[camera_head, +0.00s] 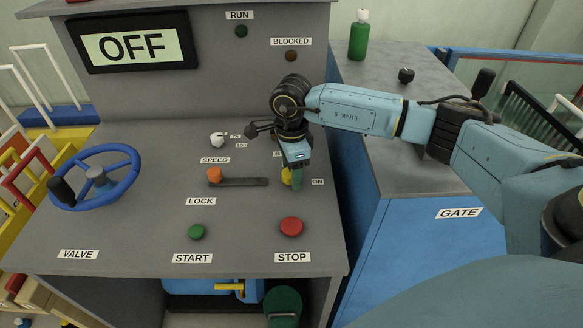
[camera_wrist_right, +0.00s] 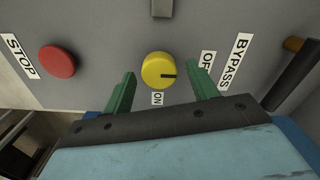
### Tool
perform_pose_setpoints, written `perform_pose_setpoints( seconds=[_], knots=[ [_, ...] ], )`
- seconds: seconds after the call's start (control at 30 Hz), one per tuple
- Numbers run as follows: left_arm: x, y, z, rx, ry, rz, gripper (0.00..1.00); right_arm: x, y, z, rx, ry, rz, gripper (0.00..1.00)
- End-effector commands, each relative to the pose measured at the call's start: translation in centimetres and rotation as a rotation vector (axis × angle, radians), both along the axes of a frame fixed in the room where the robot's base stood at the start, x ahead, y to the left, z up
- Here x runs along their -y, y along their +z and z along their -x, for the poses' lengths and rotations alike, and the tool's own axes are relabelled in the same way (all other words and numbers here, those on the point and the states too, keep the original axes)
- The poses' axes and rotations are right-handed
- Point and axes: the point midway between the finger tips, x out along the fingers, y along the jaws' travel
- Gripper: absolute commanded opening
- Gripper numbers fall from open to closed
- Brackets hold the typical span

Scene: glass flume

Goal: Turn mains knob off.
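A yellow round knob (camera_wrist_right: 158,70) with a black pointer line is on the grey panel. ON is printed below it and OFF to its right in the right wrist view. Its pointer faces right, to the OFF side rather than ON. No label reading mains is legible. In the head view, the knob (camera_head: 286,176) is partly hidden by my right gripper (camera_head: 294,178). That gripper is open and empty. Its green fingers (camera_wrist_right: 163,86) are apart, one on each side of the knob, with no clear contact. My left gripper is not in view.
A blue valve wheel (camera_head: 127,189) is at left. The display (camera_head: 138,46) reads OFF. A green bottle (camera_head: 359,38) stands on the right-hand cabinet.

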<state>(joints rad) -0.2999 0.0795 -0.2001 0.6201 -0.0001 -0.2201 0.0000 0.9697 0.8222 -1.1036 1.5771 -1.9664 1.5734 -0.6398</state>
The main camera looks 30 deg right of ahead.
Motion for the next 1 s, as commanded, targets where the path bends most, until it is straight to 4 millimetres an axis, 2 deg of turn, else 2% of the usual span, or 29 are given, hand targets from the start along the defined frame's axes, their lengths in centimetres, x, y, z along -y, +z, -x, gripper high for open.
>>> perform_pose_setpoints(
  seconds=[0.2, 0.33, 0.7, 0.83, 1.0],
  knots=[
    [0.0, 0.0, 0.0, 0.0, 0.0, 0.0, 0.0, 0.0, 0.1, 0.0, 0.0, -0.001, 0.0, 0.59],
    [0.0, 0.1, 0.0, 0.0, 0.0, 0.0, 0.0, 0.0, 1.4, -0.1, 0.003, 0.0, 0.0, 0.59],
    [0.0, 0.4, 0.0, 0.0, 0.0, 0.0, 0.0, 0.0, 9.5, -0.1, 0.004, 0.0, 0.0, 0.59],
    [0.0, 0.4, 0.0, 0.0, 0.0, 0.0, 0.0, 0.0, 11.6, -0.1, 0.003, -0.001, 0.0, 0.59],
    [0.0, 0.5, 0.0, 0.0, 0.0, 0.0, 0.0, 0.0, 13.1, 0.0, 0.0, 0.0, 0.0, 0.59]
  ],
)
